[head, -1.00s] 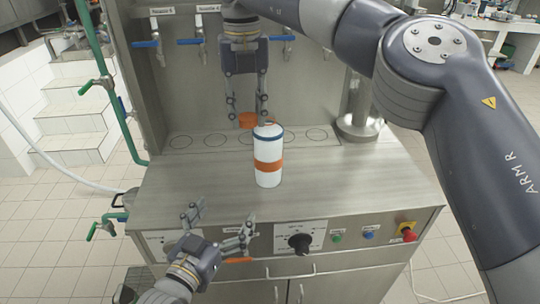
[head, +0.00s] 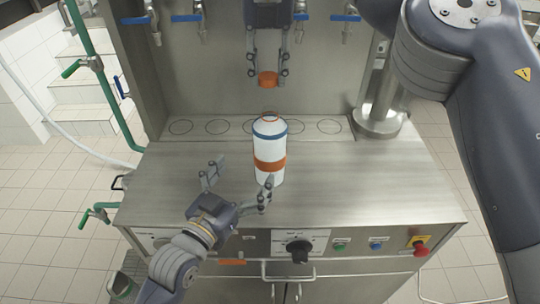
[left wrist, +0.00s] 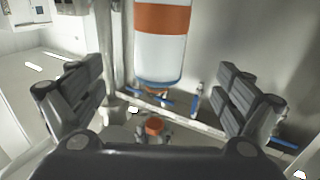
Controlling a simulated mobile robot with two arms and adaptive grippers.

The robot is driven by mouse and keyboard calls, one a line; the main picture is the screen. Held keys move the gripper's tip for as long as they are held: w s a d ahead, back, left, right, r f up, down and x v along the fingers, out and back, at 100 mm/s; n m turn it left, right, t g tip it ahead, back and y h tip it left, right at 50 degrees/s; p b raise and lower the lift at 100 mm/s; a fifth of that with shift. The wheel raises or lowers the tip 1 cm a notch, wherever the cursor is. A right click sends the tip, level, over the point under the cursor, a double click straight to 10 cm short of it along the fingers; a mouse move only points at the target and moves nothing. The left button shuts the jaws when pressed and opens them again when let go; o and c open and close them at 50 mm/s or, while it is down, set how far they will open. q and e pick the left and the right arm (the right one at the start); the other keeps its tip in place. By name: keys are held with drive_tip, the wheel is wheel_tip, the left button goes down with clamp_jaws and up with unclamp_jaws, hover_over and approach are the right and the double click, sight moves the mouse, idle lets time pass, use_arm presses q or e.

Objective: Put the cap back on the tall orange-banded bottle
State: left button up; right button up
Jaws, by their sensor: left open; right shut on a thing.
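The tall white bottle (head: 269,138) with an orange band and a blue ring stands upright and uncapped on the steel worktop. The orange cap (head: 268,78) is between the fingertips of my right gripper (head: 268,83), which is shut on it. In the head view it shows above the bottle's mouth, apart from it. My left gripper (head: 239,180) is open and empty, low at the bottle's left front, with one finger overlapping the bottle's lower edge; contact is unclear. The left wrist view shows the bottle (left wrist: 160,45) between and beyond the open fingers, and the cap (left wrist: 154,127).
The steel worktop (head: 190,190) is clear beside the bottle. Marked circles (head: 217,127) run along its back. Blue-handled taps (head: 197,18) hang on the back panel, and a steel post (head: 379,110) stands at right. Knobs and buttons (head: 299,248) line the front.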

use_arm(q)
drive_tip(key=x, duration=1.2)
drive_tip(key=shift+w+d+f, duration=0.1)
drive_tip(key=shift+w, duration=0.15)
use_arm(e)
drive_tip(key=shift+w+d+f, duration=0.15)
drive_tip(key=shift+w+d, duration=0.05)
drive_tip(key=shift+w, duration=0.1)
use_arm(q)
drive_tip(key=c, duration=1.6)
use_arm(e)
hover_over(270, 109)
drive_tip(key=shift+s+f, duration=0.1)
drive_tip(key=shift+f, duration=2.4)
